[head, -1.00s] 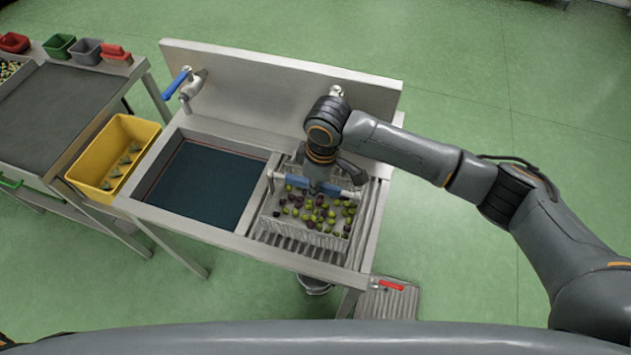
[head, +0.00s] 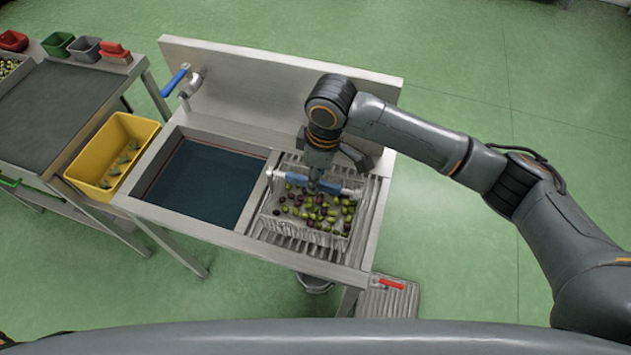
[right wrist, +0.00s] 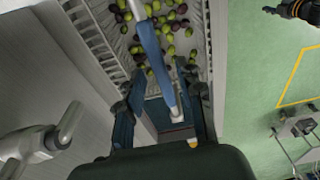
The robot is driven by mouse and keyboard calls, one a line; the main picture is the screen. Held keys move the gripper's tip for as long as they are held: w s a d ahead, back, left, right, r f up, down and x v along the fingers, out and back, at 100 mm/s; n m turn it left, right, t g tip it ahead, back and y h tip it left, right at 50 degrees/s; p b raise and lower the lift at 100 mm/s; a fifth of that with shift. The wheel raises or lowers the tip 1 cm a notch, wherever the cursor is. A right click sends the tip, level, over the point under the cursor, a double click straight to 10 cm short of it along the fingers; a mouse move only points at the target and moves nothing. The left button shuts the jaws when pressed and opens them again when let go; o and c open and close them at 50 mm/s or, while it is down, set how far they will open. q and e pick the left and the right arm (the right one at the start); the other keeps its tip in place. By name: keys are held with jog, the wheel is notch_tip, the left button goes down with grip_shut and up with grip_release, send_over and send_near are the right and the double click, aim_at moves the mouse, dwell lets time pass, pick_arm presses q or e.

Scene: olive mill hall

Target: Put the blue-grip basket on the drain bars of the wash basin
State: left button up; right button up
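The blue-grip basket (head: 290,224) is a clear wire-like basket full of green and dark olives. It stands level over the ribbed drain bars (head: 364,225) on the right side of the wash basin (head: 203,234). Its blue grip (head: 345,190) spans its top, and in the right wrist view the grip (right wrist: 152,48) runs between the fingers. My right gripper (head: 315,186) is over the basket; in the right wrist view the fingers (right wrist: 165,103) stand apart on either side of the grip. A dark part with an orange ring, apparently my left gripper (right wrist: 292,9), is cut off at the upper right.
A blue-handled tap (head: 180,83) rises at the back left of the basin. A yellow crate (head: 100,188) and a side table (head: 60,115) with small bins stand to the left. A grated tray with a red handle (head: 391,284) is low at the right front.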

notch_tip(320, 180, up, 8)
jog(key=b, duration=0.1)
jog(key=shift+s+d+r, duration=0.15)
jog(key=shift+d+r, duration=0.05)
jog(key=shift+d, duration=0.2)
